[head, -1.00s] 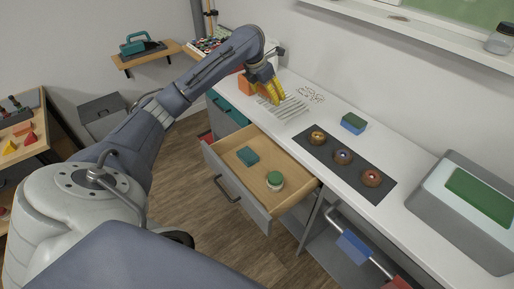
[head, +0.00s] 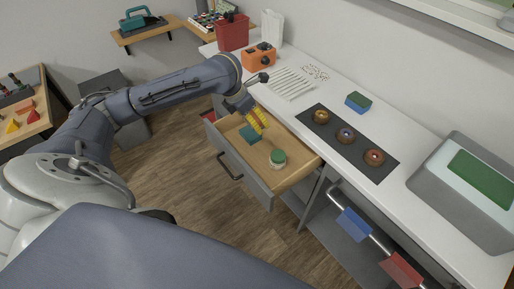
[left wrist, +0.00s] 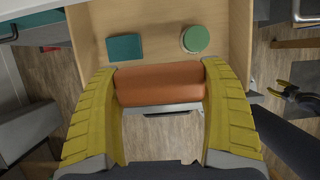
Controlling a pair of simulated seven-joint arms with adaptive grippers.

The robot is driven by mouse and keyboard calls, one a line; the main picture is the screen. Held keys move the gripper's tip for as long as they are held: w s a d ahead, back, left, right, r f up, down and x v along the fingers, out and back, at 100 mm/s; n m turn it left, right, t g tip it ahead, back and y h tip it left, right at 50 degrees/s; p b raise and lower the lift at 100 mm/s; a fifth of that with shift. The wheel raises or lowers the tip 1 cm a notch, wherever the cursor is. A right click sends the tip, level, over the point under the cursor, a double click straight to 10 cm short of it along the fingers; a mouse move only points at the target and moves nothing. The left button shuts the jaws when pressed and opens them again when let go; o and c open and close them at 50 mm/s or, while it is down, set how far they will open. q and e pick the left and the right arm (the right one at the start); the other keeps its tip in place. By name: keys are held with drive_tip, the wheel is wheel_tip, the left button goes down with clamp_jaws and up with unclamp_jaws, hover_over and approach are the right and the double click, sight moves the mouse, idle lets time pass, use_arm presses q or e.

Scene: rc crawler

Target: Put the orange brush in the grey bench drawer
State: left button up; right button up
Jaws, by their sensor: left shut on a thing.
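The orange brush (left wrist: 160,84) shows in the left wrist view as a rounded orange bar between the yellow fingers. My left gripper (head: 258,120) is shut on it, above the open drawer, and also fills the left wrist view (left wrist: 160,90). The grey bench drawer (head: 247,184) is pulled out, with a pale wooden inside. In it lie a teal box (head: 247,135) and a green-lidded jar (head: 278,158). In the left wrist view the brush lies across the picture, near the drawer's front edge. My right gripper is not in view.
The bench top holds an orange box (head: 259,57), a red container (head: 232,32), a white slatted rack (head: 288,83), a blue-green sponge (head: 358,102) and a dark mat (head: 327,130) with three rings. Cloths hang on a rail to the right. The drawer's right part has free room.

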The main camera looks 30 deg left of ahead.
use_arm(q)
wheel_tip(320, 180, down, 17)
drive_tip(key=shift+r, duration=0.15)
idle(0.5)
drive_tip(key=shift+f, duration=0.6)
drive_tip(key=o, duration=1.1)
drive_tip(key=shift+o, duration=0.2)
drive_tip(key=shift+r, duration=0.15)
drive_tip(key=shift+r, duration=0.25)
drive_tip(key=v, duration=1.2)
drive_tip(key=shift+r, duration=0.2)
